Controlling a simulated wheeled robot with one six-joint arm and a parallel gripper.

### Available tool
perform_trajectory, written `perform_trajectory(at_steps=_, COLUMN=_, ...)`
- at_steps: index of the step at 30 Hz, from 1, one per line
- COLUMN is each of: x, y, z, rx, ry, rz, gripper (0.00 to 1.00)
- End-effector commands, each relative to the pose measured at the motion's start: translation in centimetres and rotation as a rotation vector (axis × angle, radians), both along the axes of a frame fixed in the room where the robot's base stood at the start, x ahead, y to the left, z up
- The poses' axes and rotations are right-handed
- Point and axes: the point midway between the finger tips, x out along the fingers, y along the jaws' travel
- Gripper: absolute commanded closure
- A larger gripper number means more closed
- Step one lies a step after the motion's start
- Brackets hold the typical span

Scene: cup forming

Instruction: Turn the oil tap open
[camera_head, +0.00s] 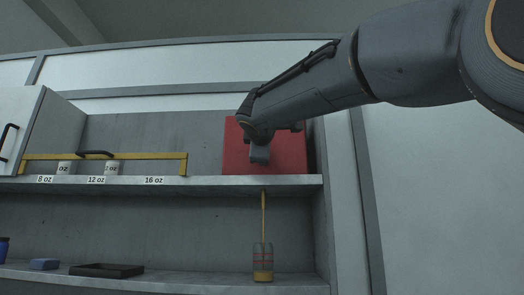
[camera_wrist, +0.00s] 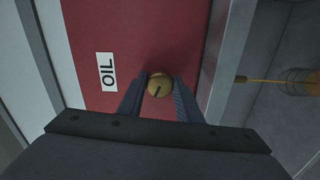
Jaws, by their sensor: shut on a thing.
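A red box (camera_head: 235,150) stands on the upper shelf at the right end. In the wrist view its red face (camera_wrist: 95,40) carries a white OIL label (camera_wrist: 108,72). The oil tap, a round brass knob (camera_wrist: 159,82) with a dark slanted slot, sits on that face. My gripper (camera_wrist: 160,88) is shut on the knob, one finger on each side. In the head view my gripper (camera_head: 260,153) is in front of the box and hides the knob.
Below, a banded cup (camera_head: 263,262) stands on the lower shelf. A thin golden line (camera_head: 263,215), stream or rod, runs from the upper shelf (camera_head: 215,183) to it. Left are small cups (camera_head: 111,168), a yellow rail (camera_head: 187,165), a black tray (camera_head: 106,270) and a blue block (camera_head: 45,264).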

Motion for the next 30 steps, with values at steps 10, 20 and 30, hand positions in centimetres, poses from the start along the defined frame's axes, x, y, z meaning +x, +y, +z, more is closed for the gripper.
perform_trajectory(at_steps=10, x=-0.01, y=0.02, z=0.06, rx=-0.197, ry=0.008, rz=0.001, gripper=0.91)
perform_trajectory(at_steps=20, x=0.00, y=0.04, z=0.01, rx=-0.260, ry=0.010, rz=0.001, gripper=0.91)
perform_trajectory(at_steps=30, x=0.01, y=0.04, z=-0.02, rx=-0.262, ry=0.010, rz=0.001, gripper=0.91)
